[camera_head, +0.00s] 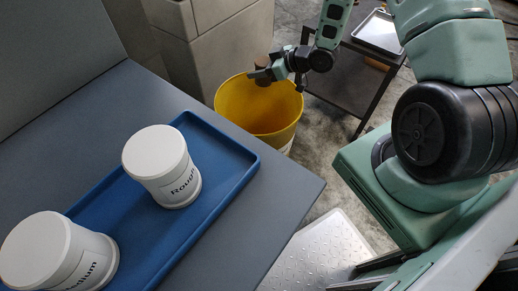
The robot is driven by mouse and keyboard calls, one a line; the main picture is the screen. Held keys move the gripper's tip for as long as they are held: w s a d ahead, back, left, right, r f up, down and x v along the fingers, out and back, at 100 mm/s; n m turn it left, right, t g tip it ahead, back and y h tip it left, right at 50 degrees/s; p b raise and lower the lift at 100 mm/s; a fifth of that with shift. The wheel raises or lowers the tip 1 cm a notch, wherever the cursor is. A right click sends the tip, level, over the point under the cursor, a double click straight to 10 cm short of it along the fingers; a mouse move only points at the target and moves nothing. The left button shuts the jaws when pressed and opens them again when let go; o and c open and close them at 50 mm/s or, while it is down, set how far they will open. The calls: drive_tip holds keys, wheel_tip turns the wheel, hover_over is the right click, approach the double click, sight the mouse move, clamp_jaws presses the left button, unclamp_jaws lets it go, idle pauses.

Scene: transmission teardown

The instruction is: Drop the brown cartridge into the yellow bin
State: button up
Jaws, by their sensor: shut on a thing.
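The yellow bin (252,117) stands on the floor beyond the corner of the grey table, with its open top facing up. My gripper (263,73) is over the bin's far rim, as seen from the head camera. It is shut on the brown cartridge (263,61), a small brown piece that shows at the gripper's tip. My fingers hide part of the cartridge. The bin's bottom is not visible.
A blue tray (229,152) on the grey table (290,190) holds two white containers, labelled "Rough" (163,165) and "Medium" (55,252). A dark stand with a metal tray (378,33) is behind the bin at right. Pale blocks (215,48) stand behind the bin.

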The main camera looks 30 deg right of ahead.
sight(260, 82)
drive_tip(key=shift+f+b, duration=2.2)
drive_tip(key=shift+f, duration=0.6)
drive_tip(key=o, duration=1.1)
drive_tip(key=shift+r, duration=0.1)
drive_tip(key=p+v, duration=0.3)
drive_tip(key=v, duration=1.4)
drive_tip(key=shift+s+d+r, duration=0.1)
drive_tip(key=shift+s+d, duration=0.05)
